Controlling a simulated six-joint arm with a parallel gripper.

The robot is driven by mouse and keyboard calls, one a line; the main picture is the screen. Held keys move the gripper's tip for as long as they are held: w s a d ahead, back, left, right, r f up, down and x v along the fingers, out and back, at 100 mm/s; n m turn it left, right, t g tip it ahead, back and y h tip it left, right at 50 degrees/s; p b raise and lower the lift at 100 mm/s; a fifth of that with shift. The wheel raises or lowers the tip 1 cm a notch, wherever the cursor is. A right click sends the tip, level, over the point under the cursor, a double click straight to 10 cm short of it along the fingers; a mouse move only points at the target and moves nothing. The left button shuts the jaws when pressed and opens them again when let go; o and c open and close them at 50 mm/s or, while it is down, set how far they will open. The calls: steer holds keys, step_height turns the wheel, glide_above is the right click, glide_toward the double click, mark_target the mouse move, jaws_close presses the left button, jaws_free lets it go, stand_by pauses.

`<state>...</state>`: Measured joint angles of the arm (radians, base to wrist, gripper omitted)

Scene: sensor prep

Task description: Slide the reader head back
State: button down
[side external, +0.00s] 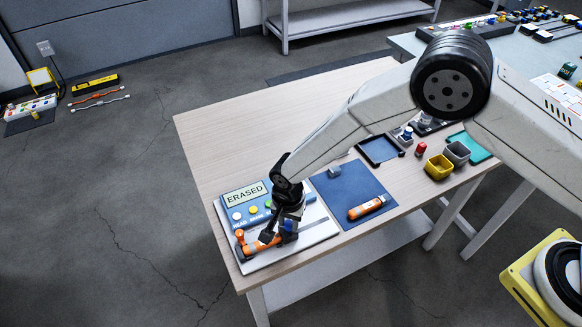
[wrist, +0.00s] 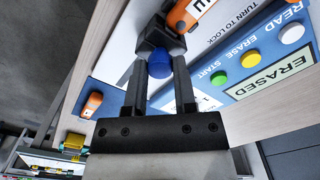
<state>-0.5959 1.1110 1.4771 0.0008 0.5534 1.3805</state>
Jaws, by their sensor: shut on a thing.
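The reader head is a dark block (wrist: 153,34) with a blue knob (wrist: 160,65). My gripper (wrist: 160,78) has its fingers on either side of the knob and is shut on it. In the side view my gripper (side external: 287,222) reaches down over the station's front right part and hides much of the head. An orange sensor (wrist: 188,14) lies right beside the head in the wrist view; it also shows in the side view (side external: 262,244). The blue station panel (side external: 262,210) carries a display (side external: 246,194) reading "ERASED" and several buttons, labelled READ, ERASE and START.
A blue mat (side external: 345,190) to the right holds another orange sensor (side external: 370,207) and a small grey-blue piece (side external: 334,172). Further back stand a dark-framed tray (side external: 380,149), a yellow bin (side external: 438,167) and a grey bin (side external: 456,153). The table's left rear area is bare.

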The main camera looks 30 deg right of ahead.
stand_by(0.8)
glide_above(313, 225)
steer(key=shift+d, duration=0.1)
stand_by(0.4)
steer(key=shift+c, duration=2)
jaws_free()
steer(key=shift+r, duration=0.4)
step_height(313, 225, up, 7)
